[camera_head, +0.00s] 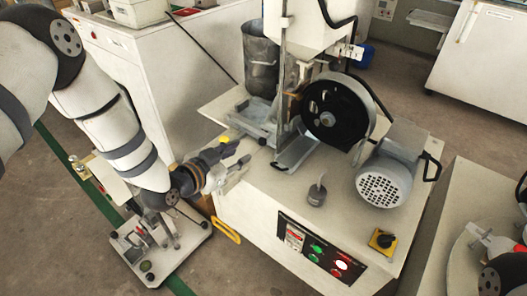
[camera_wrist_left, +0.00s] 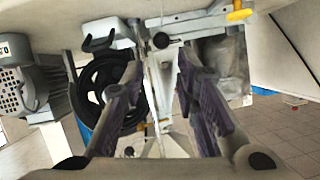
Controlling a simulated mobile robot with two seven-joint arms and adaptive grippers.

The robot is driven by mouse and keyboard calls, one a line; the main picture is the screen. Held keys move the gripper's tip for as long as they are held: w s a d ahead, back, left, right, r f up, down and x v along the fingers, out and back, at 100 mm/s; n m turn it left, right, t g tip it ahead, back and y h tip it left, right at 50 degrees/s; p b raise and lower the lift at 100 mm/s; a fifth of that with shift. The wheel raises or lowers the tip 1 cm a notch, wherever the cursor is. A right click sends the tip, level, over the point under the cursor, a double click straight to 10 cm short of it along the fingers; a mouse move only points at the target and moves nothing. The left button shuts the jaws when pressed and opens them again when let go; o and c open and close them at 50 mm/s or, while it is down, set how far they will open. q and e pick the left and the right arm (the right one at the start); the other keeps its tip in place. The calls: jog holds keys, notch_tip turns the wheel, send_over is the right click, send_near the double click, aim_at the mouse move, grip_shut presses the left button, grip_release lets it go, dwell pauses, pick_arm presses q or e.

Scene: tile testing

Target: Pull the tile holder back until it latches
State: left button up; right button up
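The tile testing machine stands on a white cabinet in the head view. What looks like its tile holder is a grey metal channel (camera_head: 297,152) below the large black wheel (camera_head: 338,112). My left gripper (camera_head: 236,154) is left of this channel, above the cabinet's left edge, with its fingers pointing toward the machine. It is open and appears empty. In the left wrist view the fingers (camera_wrist_left: 160,100) are spread, with machine parts behind the gap. A small dark knob (camera_wrist_left: 161,40) shows beyond them. I cannot tell whether the holder is latched.
A grey motor (camera_head: 384,182) and a yellow-and-black switch (camera_head: 382,241) are on the cabinet's right side. A small grey weight-like piece (camera_head: 317,193) stands near the front. A metal container (camera_head: 261,62) stands behind the gripper. A second work surface (camera_head: 462,265) is at the right.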

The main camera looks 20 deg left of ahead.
aim_at(261, 141)
pick_arm(q)
jog(key=b+x, duration=0.3)
jog(key=x, duration=0.8)
jog(key=shift+w+b, duration=0.35)
jog(key=shift+b, duration=0.05)
jog(key=shift+w+d, duration=0.15)
jog(key=shift+w, duration=0.15)
jog(key=shift+r, duration=0.1)
grip_shut()
